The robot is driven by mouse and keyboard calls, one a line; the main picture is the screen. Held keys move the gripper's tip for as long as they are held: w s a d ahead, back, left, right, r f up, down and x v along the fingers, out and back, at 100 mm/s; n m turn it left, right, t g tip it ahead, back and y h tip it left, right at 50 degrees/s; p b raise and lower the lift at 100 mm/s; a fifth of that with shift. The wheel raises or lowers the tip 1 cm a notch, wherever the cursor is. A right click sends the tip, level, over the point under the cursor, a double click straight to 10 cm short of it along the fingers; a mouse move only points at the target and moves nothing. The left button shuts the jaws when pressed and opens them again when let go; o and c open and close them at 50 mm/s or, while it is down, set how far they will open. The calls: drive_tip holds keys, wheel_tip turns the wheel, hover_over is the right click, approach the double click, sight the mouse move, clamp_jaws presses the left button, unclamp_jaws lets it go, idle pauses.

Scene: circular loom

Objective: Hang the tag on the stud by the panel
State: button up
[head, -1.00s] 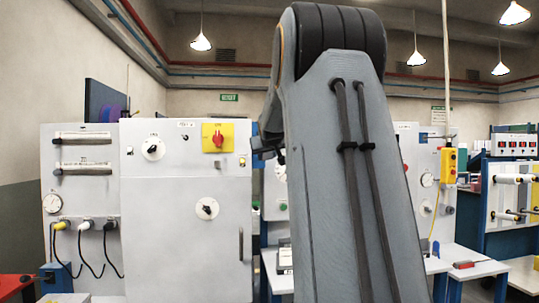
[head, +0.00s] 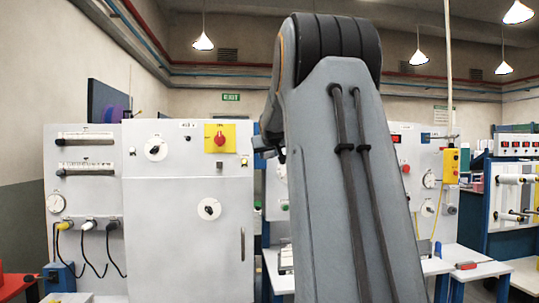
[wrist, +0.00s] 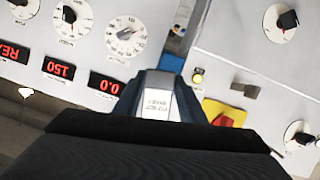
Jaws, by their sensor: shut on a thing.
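My gripper (wrist: 158,88) is in the middle of the wrist view, with its fingers pointing up the picture at the panels. It is shut on a small pale tag (wrist: 155,104) with dark print, which shows between the fingers. The print is too small to read, and the tag's hole or loop cannot be made out. The grey panel with dials (wrist: 65,45) is beyond it on the left, and a pale cabinet front (wrist: 245,50) is on the right. I cannot pick out the stud with certainty.
The wrist view shows a yellow plate with a red switch (wrist: 226,116), a yellow button (wrist: 197,77) and red number displays (wrist: 60,69) around the gripper. In the head view the white cabinet (head: 185,245) stands left of my arm, with cables (head: 105,255) hanging further left.

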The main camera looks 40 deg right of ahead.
drive_tip(key=shift+w+d, duration=0.15)
drive_tip(key=shift+w, duration=0.1)
idle(0.4)
drive_tip(key=shift+w+d+f, duration=0.1)
drive_tip(key=shift+w+d, duration=0.05)
drive_tip(key=shift+w, duration=0.15)
drive_tip(key=shift+w+d, duration=0.3)
drive_tip(key=shift+w, duration=0.15)
idle(0.4)
drive_tip(key=shift+w+d+p, duration=0.1)
drive_tip(key=shift+w+p, duration=0.05)
drive_tip(key=shift+p, duration=0.15)
drive_tip(key=shift+f, duration=0.2)
drive_tip(key=o, duration=1.4)
drive_tip(key=shift+c, duration=0.2)
